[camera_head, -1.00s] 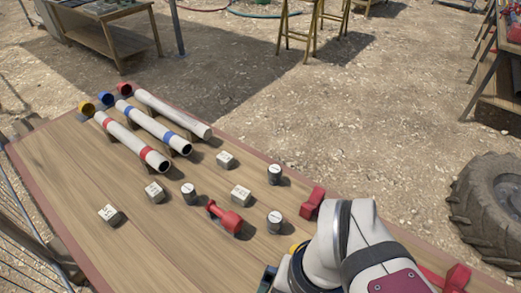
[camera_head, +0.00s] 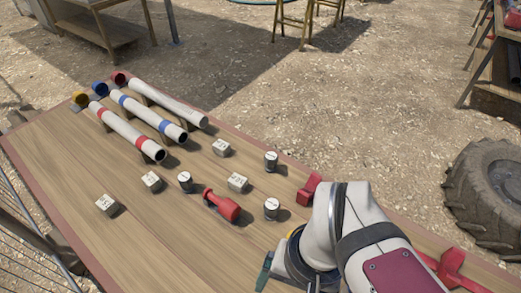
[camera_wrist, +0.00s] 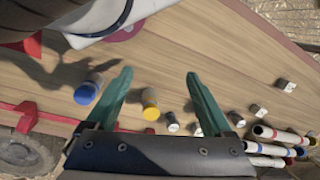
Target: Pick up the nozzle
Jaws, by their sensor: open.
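The red nozzle (camera_head: 222,205) lies on its side on the wooden table in the head view, among small cans and pale blocks. Its narrow end points up and left. My gripper's two green fingers are spread with nothing between them in the wrist view (camera_wrist: 160,76). In the head view my gripper is at the table's lower right, apart from the nozzle and to its lower right; most of it is hidden by my wrist. I cannot make out the nozzle in the wrist view.
A pale block (camera_head: 237,182) and a dark can (camera_head: 271,208) stand close to the nozzle. Red-and-blue-banded tubes (camera_head: 148,118) lie behind. A red bracket (camera_head: 309,190) is at the right edge.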

